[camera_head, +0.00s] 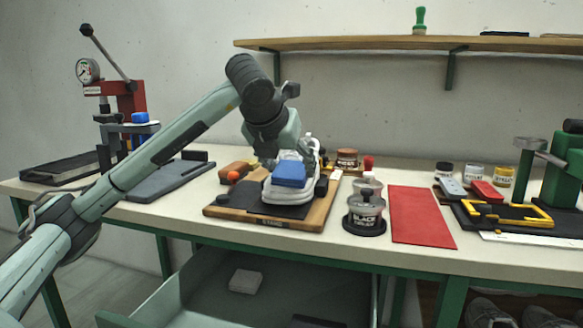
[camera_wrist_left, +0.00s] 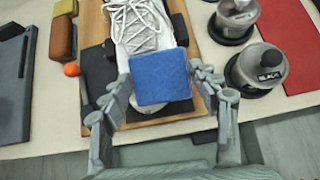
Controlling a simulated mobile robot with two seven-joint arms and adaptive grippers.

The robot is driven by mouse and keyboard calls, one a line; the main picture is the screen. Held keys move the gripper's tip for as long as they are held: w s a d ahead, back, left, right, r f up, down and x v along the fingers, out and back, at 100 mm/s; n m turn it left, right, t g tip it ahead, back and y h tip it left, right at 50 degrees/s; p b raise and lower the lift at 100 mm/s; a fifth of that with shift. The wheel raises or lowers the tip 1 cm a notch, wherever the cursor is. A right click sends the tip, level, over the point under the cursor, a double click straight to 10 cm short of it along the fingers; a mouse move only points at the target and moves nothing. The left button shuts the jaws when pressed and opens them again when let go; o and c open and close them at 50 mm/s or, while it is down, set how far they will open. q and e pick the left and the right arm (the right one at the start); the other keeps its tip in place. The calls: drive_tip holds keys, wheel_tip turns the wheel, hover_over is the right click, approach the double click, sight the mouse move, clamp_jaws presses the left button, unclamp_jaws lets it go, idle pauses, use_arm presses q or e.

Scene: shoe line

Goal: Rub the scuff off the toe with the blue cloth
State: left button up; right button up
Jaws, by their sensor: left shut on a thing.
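A white laced shoe (camera_head: 308,158) stands on a dark mat on a wooden board (camera_head: 310,215) on the bench. In the left wrist view its laces (camera_wrist_left: 138,22) are at the top. The blue cloth (camera_head: 289,174) is a square pad over the shoe's near end; it also shows in the left wrist view (camera_wrist_left: 160,78). My left gripper (camera_wrist_left: 160,70) has its fingers on both sides of the cloth and is shut on it. The cloth covers much of the toe, and I see no scuff. Whether the cloth touches the toe is unclear. My right gripper is not in view.
Lidded pots, one marked BLACK (camera_head: 365,215), stand right of the board. A red mat (camera_head: 420,215) lies beyond them. A brown-orange brush (camera_head: 238,168) and an orange ball (camera_head: 233,176) are at the left. An open drawer (camera_head: 190,290) is below the bench front.

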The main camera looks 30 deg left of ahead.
use_arm(q)
drive_tip(key=shift+s+a+f+b, duration=0.15)
drive_tip(key=shift+a+b, duration=0.1)
drive_tip(key=shift+a, duration=0.4)
drive_tip(key=shift+s+a+r+b, duration=0.1)
drive_tip(key=shift+s+a+b, duration=0.1)
drive_tip(key=shift+a, duration=0.45)
drive_tip(key=shift+s+a+f+b, duration=0.15)
drive_tip(key=shift+a+b, duration=0.1)
drive_tip(key=shift+a, duration=0.4)
drive_tip(key=shift+s+a+r, duration=0.15)
drive_tip(key=shift+s+a, duration=0.05)
drive_tip(key=shift+a, duration=0.6)
wheel_tip(320, 180, up, 6)
drive_tip(key=s+p, duration=0.2)
drive_tip(key=p, duration=0.1)
drive_tip(key=shift+s+d, duration=0.15)
drive_tip(key=shift+d, duration=0.2)
drive_tip(key=shift+s+d+r+p, duration=0.1)
drive_tip(key=shift+s+r+p, duration=0.2)
drive_tip(key=shift+r+p, duration=0.3)
drive_tip(key=shift+s+d+r+p, duration=0.1)
drive_tip(key=shift+s+r+p, duration=0.2)
drive_tip(key=shift+r+p, duration=0.3)
